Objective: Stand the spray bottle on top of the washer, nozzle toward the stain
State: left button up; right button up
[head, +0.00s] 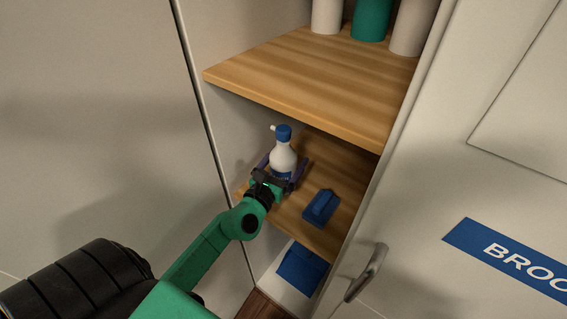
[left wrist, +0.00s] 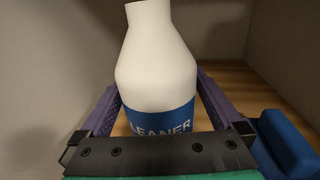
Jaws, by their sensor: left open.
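The spray bottle (head: 284,160) is white with a blue head and a blue label. It stands upright on the middle wooden shelf of the cupboard, its nozzle pointing left in the head view. In the left wrist view the bottle (left wrist: 157,62) fills the middle, its label reading "CLEANER"; its top is cut off. My left gripper (head: 283,168) is open, with one purple finger on each side of the bottle's lower body. I cannot tell whether the fingers touch it. My right gripper is not in view. The washer and the stain are not in view.
A blue brush-like object (head: 321,207) lies on the same shelf, right of the bottle; it also shows in the left wrist view (left wrist: 288,143). The upper shelf (head: 300,75) overhangs, holding several containers. A door with a handle (head: 367,273) stands at right. A blue item (head: 301,268) lies below.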

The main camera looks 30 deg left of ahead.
aim_at(289, 127)
pick_arm(q)
jog(key=shift+w, duration=0.65)
jog(key=shift+w+a+f, duration=0.15)
jog(key=shift+f, duration=0.05)
jog(key=shift+r, duration=0.1)
jog(key=c, duration=1.3)
grip_shut()
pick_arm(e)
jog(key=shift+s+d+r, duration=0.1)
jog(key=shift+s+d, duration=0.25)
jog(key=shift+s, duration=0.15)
